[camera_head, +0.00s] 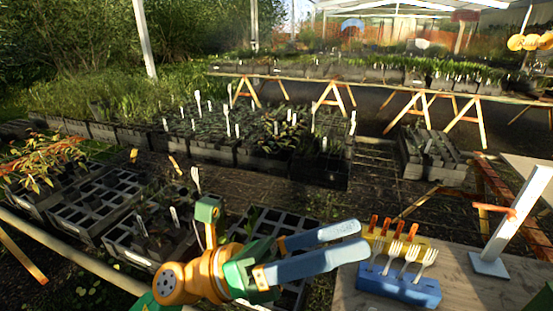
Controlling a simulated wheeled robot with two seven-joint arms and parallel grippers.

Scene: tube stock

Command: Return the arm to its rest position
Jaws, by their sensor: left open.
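My left gripper (361,239) reaches in from the bottom left, with an orange wrist, a green body and two grey-blue fingers pointing right. It is open, with a narrow gap between the fingers, and I see nothing held there. The fingertips appear just left of a yellow rack and a blue rack in the picture. My right gripper does not show; a small green part at the bottom right corner is too cropped to tell.
On a wooden bench (470,290) at the lower right, a blue rack (398,287) holds several white fork-like pieces. Behind it, a yellow rack (430,246) holds several orange pieces. A white post (515,222) stands right of them. Black plant trays (95,208) lie at left.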

